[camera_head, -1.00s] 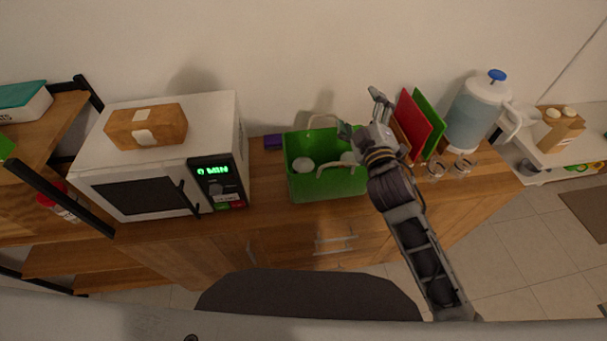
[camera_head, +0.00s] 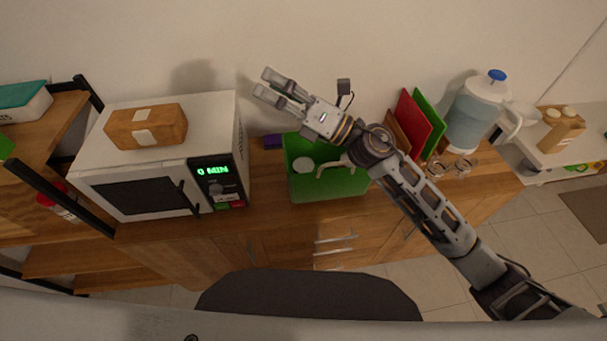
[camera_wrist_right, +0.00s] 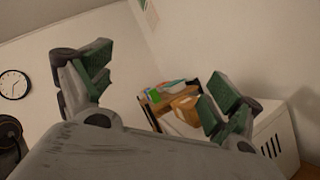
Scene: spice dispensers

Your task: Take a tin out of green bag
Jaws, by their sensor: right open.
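The green bag (camera_head: 335,184) stands on the wooden counter, right of the microwave, with a pale handle across its opening. A whitish round tin (camera_head: 302,165) shows inside it at the left. The rest of the inside is partly hidden under my right arm. My right gripper (camera_head: 262,83) is open and empty, above and behind the bag, pointing left toward the wall and microwave. In the right wrist view its two fingers (camera_wrist_right: 158,92) stand wide apart with nothing between them. The bag is not in that view. My left gripper is not in view.
The microwave (camera_head: 140,192) with a brown box (camera_head: 146,127) on top stands left of the bag. A small purple item (camera_head: 272,142) lies between them. Red (camera_head: 413,124) and green boards, a water dispenser (camera_head: 476,112) and glasses stand to the right. The counter front is clear.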

